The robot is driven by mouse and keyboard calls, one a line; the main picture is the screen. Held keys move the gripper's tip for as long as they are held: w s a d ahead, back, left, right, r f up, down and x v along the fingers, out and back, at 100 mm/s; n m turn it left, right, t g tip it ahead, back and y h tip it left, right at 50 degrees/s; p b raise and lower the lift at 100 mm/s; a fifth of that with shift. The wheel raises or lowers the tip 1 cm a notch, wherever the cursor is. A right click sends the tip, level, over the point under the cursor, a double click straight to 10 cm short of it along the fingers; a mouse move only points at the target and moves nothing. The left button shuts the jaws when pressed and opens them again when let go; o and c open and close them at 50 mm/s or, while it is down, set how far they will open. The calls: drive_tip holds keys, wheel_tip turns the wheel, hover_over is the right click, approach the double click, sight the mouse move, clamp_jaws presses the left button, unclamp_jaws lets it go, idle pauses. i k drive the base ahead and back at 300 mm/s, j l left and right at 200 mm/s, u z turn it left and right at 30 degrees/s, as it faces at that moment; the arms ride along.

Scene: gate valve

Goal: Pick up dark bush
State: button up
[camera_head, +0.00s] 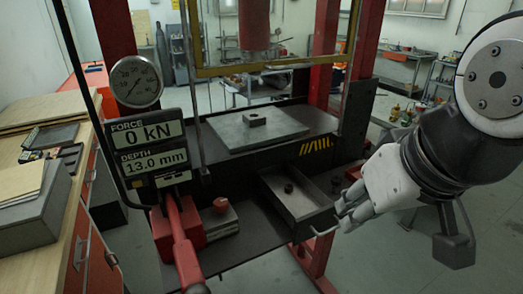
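A small dark cylindrical piece, which looks like the dark bush (288,188), stands in the shallow grey tray (310,210) at the front of the press. Another small dark round piece (336,181) shows at the tray's right side, close to my gripper; I cannot tell what it is. My gripper (345,211) is at the tray's right front corner, to the right of the dark bush and apart from it. Its fingers point left and partly overlap each other, so their opening is unclear. I see nothing clearly held.
A grey block with a hole (255,119) rests on the press plate (230,135) under the red ram (254,28). The display (148,145) reads 0 kN and 13.0 mm. A red lever (182,245) stands front left. A wooden bench (65,220) is at left.

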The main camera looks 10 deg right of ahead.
sight(289, 188)
drive_tip(key=i+l+u, duration=0.4)
drive_tip(key=l, duration=0.35)
drive_tip(key=i+l+u, duration=0.2)
drive_tip(key=l, duration=0.2)
